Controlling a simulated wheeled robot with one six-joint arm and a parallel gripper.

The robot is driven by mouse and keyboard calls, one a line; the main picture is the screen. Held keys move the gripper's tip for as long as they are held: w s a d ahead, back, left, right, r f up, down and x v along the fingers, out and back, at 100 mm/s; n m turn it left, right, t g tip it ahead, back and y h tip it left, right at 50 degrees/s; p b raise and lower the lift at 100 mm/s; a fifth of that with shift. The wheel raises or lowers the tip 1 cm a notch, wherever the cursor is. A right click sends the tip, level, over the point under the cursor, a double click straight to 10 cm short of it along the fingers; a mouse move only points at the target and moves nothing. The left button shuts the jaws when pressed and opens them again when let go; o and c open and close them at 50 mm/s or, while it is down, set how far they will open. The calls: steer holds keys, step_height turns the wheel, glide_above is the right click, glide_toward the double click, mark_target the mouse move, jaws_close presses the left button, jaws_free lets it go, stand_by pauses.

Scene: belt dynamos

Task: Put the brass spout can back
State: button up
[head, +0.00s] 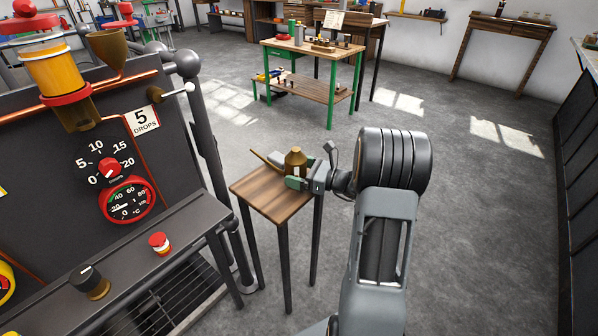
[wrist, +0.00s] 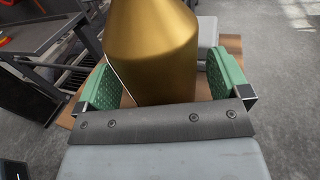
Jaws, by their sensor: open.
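The brass spout can (head: 294,162) stands upright on a small wooden stand (head: 262,203), its spout slanting up to the left in the head view. My gripper (head: 296,180) is low at the can's near right side, with its green-padded fingers around the body. In the wrist view the can (wrist: 155,50) fills the space between the two green pads of my gripper (wrist: 165,80). A gap shows at the right pad; the left pad is very close to the can, and I cannot tell whether it touches. The can's base is hidden behind the gripper's front plate.
A dark machine panel (head: 108,160) with an amber oil reservoir (head: 55,72), a brass funnel (head: 108,48), dials and a "5 DROPS" label stands at the left, close to the stand. A green-legged workbench (head: 315,48) is farther back. The floor right of my arm is clear.

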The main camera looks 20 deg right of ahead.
steer(key=shift+r, duration=0.25)
steer(key=p+v, duration=0.2)
steer(key=v, duration=0.9)
steer(key=s+a+n+g+h, duration=0.1)
steer(key=s+a+n+g, duration=0.4)
steer(key=a+n+g, duration=0.75)
steer(key=s+a+r+n+t+h, duration=0.2)
steer(key=s+a+n+h, duration=0.3)
steer(key=s+n+h, duration=0.3)
steer(key=n+h, duration=0.3)
steer(key=n, duration=0.4)
steer(key=shift+s+a+r, duration=0.25)
steer(key=shift+r, duration=0.15)
